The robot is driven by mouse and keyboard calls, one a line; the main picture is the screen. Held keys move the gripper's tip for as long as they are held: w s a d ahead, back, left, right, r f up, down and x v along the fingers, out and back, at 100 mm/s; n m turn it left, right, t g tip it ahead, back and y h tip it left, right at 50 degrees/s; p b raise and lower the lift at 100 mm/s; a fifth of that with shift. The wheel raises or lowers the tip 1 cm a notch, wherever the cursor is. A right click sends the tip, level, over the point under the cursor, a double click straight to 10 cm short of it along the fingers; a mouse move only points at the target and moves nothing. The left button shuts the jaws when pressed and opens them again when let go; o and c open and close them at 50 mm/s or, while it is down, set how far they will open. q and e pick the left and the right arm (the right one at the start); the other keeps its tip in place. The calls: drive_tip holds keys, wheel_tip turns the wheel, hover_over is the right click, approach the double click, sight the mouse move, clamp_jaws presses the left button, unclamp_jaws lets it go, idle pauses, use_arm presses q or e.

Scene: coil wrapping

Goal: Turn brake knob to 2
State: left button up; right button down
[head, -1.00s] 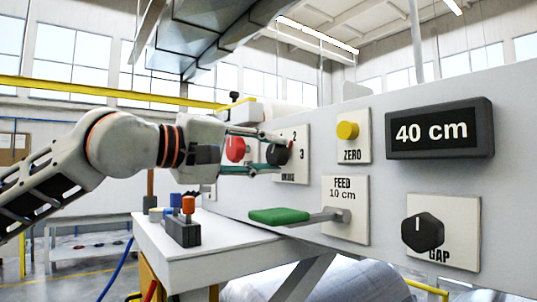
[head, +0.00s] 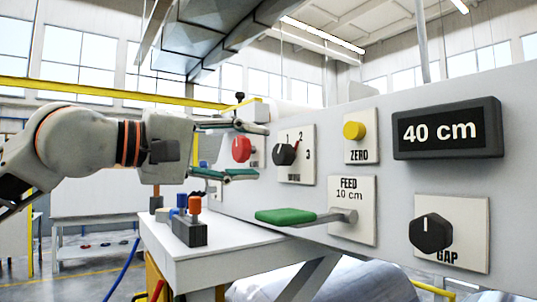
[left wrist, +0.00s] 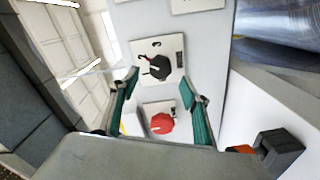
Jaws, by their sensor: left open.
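The brake knob (head: 285,154) is a black dial on a white plate with numbers, left on the grey panel. Its pointer tilts to the upper right, toward the 2. In the left wrist view the knob (left wrist: 160,68) lies ahead, just beyond the fingertips. My left gripper (head: 259,152) is open and empty, its green-padded fingers to the left of the brake knob and apart from it. In the left wrist view its fingers (left wrist: 160,86) spread either side of a red button. My right gripper is out of view.
The red button (head: 241,149) is beside the brake plate. To the right are a yellow ZERO button (head: 354,130), a green-handled FEED lever (head: 285,216), a display reading 40 cm (head: 448,129) and a GAP knob (head: 430,233). A white table (head: 215,250) stands below.

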use_arm(q)
drive_tip(key=v, duration=0.6)
drive_tip(key=shift+s+a, duration=0.1)
idle(0.4)
